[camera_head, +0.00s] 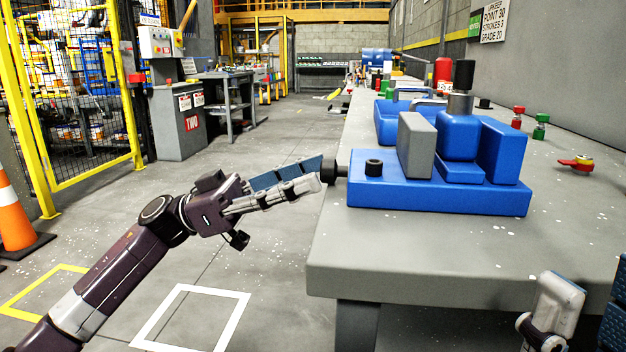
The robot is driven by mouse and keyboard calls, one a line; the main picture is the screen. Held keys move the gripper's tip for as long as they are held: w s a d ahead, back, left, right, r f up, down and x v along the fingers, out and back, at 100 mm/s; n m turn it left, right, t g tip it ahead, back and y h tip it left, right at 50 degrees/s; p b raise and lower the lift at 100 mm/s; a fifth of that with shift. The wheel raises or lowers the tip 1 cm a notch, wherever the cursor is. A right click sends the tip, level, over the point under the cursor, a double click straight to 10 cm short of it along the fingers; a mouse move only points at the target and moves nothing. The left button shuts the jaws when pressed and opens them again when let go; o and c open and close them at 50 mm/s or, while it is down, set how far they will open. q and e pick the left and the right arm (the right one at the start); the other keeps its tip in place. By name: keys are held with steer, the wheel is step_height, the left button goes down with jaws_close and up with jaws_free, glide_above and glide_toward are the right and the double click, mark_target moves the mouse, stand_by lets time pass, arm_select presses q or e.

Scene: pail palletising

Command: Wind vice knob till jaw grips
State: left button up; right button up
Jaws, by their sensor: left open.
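The vice has a blue base (450,198) near the bench's left edge. Its grey jaw (416,146) stands left of a blue workpiece with a grey collar and black top (461,135); a blue block (503,152) stands on the right. I cannot tell whether the grey jaw touches the workpiece. A dark knob (341,171) sticks out from the base's left end. My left gripper (325,172) is open, its fingertips at the knob and partly covering it; contact is unclear. My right gripper (556,308) shows only partly at lower right, and its opening is unclear.
The grey bench (450,255) has free surface in front of the vice. Another blue vice (393,122) stands behind. Red and green knobs (541,126) and a red-handled valve (576,163) are on the right. An orange cone (14,217) stands at far left.

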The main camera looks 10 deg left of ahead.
arm_select(q)
steer(key=shift+x, duration=0.75)
steer(key=c, duration=1.2)
steer(key=shift+o, duration=0.2)
steer(key=shift+m+g+p, duration=0.4)
steer(key=shift+m+p, duration=0.55)
steer(key=shift+m, duration=0.15)
steer(key=o, duration=1.2)
steer(key=shift+c, duration=0.2)
